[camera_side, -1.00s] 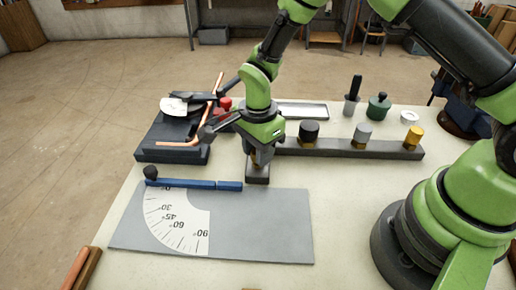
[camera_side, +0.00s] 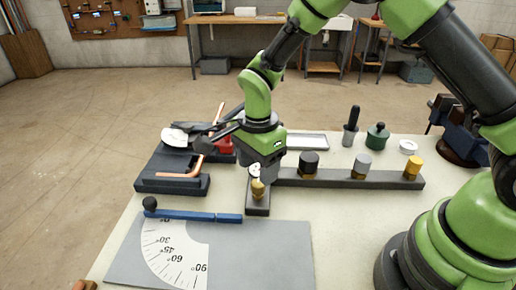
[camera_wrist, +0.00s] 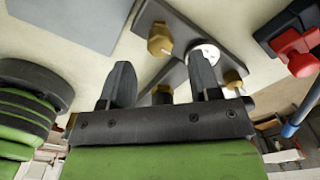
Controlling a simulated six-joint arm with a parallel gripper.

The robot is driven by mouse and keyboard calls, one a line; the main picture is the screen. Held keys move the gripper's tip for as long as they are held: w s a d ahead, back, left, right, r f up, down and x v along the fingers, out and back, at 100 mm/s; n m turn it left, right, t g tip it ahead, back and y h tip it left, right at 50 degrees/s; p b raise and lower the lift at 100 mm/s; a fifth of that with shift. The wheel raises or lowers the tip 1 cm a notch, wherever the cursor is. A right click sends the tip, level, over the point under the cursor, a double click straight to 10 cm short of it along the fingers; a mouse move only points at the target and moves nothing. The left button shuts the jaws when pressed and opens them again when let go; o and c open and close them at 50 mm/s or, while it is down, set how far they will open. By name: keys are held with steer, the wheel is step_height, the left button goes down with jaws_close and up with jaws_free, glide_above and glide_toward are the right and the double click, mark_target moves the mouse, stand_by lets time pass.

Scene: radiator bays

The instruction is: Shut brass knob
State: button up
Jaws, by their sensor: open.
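The brass knob (camera_side: 413,165) stands at the right end of the long dark bar (camera_side: 330,178) in the side view, past the black knob (camera_side: 309,160) and the grey knob (camera_side: 362,162). My gripper (camera_side: 262,168) is well left of it, over the bar's left end, just behind a brass fitting (camera_side: 257,189) on a short dark block. The fingers are mostly hidden there. In the wrist view, my gripper (camera_wrist: 160,85) has its two fingers apart with no object held between them. Several brass parts show beyond, one of them a fitting (camera_wrist: 160,38); a white disc (camera_wrist: 203,48) is near the right finger.
A grey plate with an angle scale (camera_side: 270,250) and a blue bar (camera_side: 200,215) lies in front. A dark fixture with a copper pipe (camera_side: 182,174) stands at left. A green pot (camera_side: 377,137), black-handled tool (camera_side: 352,123) and tray (camera_side: 305,140) lie behind the bar.

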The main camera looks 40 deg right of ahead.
steer(key=shift+r, duration=2.7)
step_height(320, 180, up, 12)
steer(key=n+t+y, duration=0.1)
steer(key=n+t, duration=0.2)
steer(key=n, duration=0.3)
glide_above(258, 183)
steer(key=s+d, duration=0.4)
steer(key=s, duration=0.2)
steer(key=s+d+r+n+t+y, duration=0.1)
steer(key=s+r+n+t, duration=0.3)
steer(key=s+n, duration=0.4)
steer(key=s+d, duration=0.1)
steer(key=s, duration=0.4)
steer(key=shift+r, duration=0.3)
